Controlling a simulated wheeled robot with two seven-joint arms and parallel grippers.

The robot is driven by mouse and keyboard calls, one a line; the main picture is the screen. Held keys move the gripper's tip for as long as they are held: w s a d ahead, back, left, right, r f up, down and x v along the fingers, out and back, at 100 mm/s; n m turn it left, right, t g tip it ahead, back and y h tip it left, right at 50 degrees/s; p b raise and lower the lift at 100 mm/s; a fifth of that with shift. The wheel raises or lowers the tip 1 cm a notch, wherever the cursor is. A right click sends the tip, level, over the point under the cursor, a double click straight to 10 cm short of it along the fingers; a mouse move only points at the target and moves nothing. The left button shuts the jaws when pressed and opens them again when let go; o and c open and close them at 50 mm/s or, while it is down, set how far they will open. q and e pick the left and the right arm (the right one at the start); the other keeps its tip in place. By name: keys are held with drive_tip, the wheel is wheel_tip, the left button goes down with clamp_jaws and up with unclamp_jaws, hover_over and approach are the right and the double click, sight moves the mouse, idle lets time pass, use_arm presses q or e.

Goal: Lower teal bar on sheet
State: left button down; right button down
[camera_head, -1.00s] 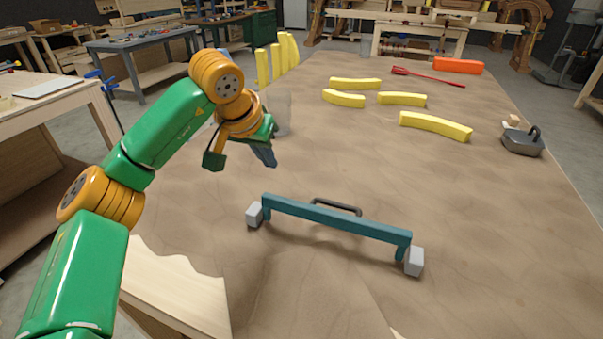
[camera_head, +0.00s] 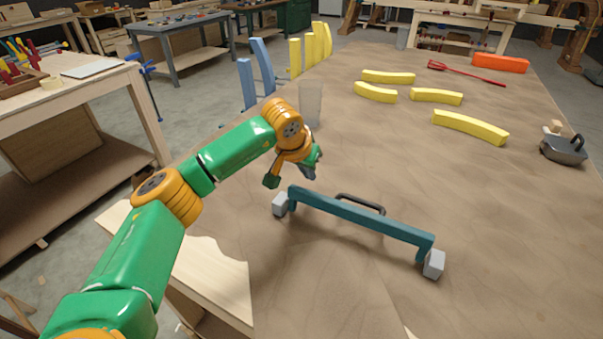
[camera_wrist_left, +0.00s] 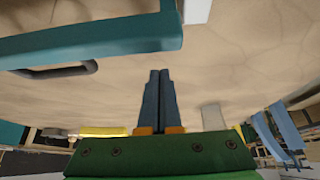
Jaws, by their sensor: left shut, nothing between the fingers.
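The teal bar (camera_head: 362,219) stands on the brown sheet (camera_head: 330,290) near the middle of the head view, with a dark handle (camera_head: 362,203) on its far side. A pale grey block (camera_head: 281,204) sits at its left end and another (camera_head: 434,264) at its right end. My left gripper (camera_head: 309,172) is just beyond the bar's left end, apart from it, shut and empty. In the left wrist view, its fingers (camera_wrist_left: 158,98) are together, and the teal bar (camera_wrist_left: 100,38) with its handle (camera_wrist_left: 60,71) crosses the upper left. My right gripper is not in view.
Several yellow curved pieces (camera_head: 470,127), a red tool (camera_head: 465,73), an orange block (camera_head: 500,63) and a grey container (camera_head: 563,149) lie farther back. A translucent cup-like object (camera_head: 311,102) and blue slats (camera_head: 246,83) stand back left. The sheet right of the bar is clear.

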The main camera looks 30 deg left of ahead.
use_arm(q)
drive_tip(key=s, duration=0.1)
drive_tip(key=s+r+p, duration=0.1)
drive_tip(key=s, duration=0.1)
drive_tip(key=shift+s, duration=0.25)
drive_tip(key=shift+f, duration=0.1)
